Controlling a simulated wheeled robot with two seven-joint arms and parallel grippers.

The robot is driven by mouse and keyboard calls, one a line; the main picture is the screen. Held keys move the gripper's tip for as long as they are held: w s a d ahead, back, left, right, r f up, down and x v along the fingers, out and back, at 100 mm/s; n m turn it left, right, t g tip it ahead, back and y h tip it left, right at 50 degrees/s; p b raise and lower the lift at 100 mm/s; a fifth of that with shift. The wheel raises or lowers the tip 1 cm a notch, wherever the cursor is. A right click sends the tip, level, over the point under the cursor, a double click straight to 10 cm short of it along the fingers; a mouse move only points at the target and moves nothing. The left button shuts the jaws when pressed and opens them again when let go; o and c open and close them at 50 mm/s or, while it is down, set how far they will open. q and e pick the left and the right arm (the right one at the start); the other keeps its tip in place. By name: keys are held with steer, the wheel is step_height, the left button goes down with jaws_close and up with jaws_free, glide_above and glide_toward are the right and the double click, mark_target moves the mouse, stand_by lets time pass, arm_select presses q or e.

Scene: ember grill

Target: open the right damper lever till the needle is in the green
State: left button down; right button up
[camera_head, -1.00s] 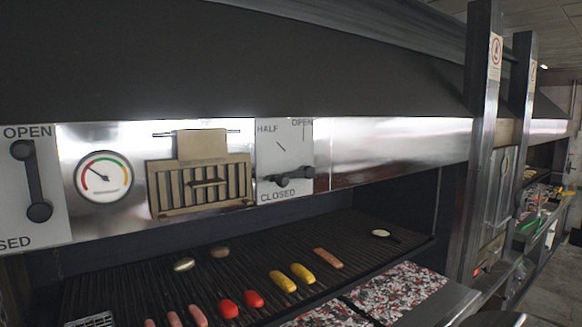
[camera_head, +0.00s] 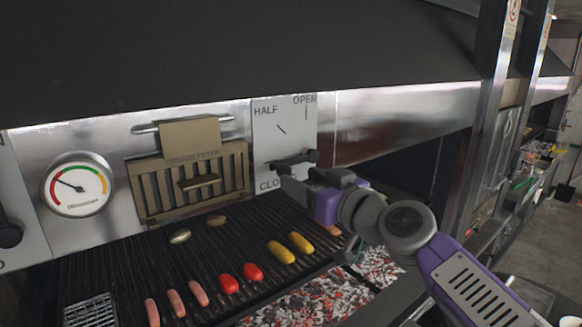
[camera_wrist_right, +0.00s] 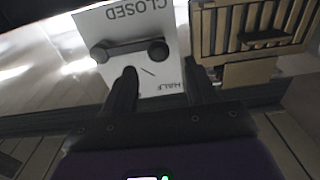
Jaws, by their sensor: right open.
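The right damper plate (camera_head: 268,128) is white, marked HALF, OPEN and CLOSED. Its dark lever (camera_head: 293,160) lies nearly level, just above the partly hidden CLOSED label. The lever (camera_wrist_right: 130,48) also shows upside down in the right wrist view. My right gripper (camera_head: 296,180) is open just below and in front of the lever. In the right wrist view the gripper (camera_wrist_right: 162,80) points at the plate; one knob lies ahead between the fingers, with no grip on it. The round gauge (camera_head: 78,185) has its needle pointing left and slightly up, outside the green. My left gripper is out of view.
A brass slotted vent (camera_head: 190,185) sits between gauge and plate. Glowing coals (camera_head: 300,300) lie in front. A dark hood (camera_head: 250,50) overhangs.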

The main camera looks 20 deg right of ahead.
mark_target(288, 171)
steer(key=shift+p+x, duration=0.75)
steer(key=shift+x, duration=1.55)
steer(key=shift+c, duration=0.3)
jaws_close()
steer(key=shift+d, duration=0.15)
